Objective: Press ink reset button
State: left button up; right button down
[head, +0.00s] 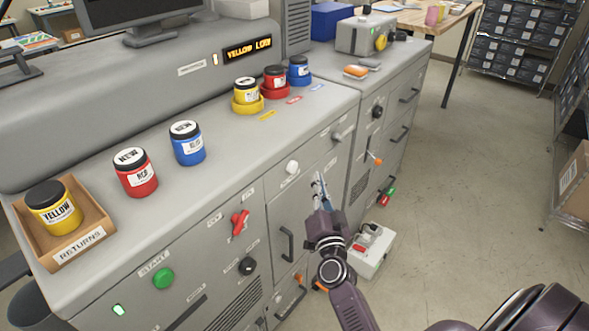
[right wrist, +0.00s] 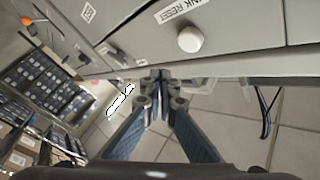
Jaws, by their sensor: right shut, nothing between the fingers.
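The ink reset button (head: 291,167) is a round white knob on the front panel of the grey machine, to the left of my right gripper. In the right wrist view, the white button (right wrist: 190,39) stands out from the panel under a label reading "INK RESET" (right wrist: 184,9). My right gripper (head: 320,184) is shut and empty, in front of the machine and apart from the button. In the right wrist view, its closed fingertips (right wrist: 160,82) are below and left of the button. My left gripper is not in view.
A lit display (head: 247,48) reads "YELLOW LOW". Ink jars stand on the machine top, with a yellow jar (head: 53,207) in the returns tray (head: 78,252). A red switch (head: 239,222) and green start button (head: 163,278) are on the front. Floor (head: 470,150) is clear at right.

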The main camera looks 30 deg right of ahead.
aim_at(297, 165)
jog(key=shift+w+a, duration=0.3)
jog(key=shift+w, duration=0.4)
jog(key=shift+w+a, duration=0.3)
jog(key=shift+w, duration=0.4)
jog(key=shift+w+a, duration=0.3)
jog(key=shift+w, duration=0.4)
jog(key=shift+w+a, duration=0.15)
jog(key=shift+w, duration=0.2)
jog(key=shift+w+a, duration=0.25)
jog(key=shift+w, duration=0.3)
dwell(0.7)
jog(key=shift+s, duration=0.1)
jog(key=shift+s+d+p, duration=0.35)
jog(key=shift+s+d, duration=0.05)
jog(key=shift+s, duration=0.4)
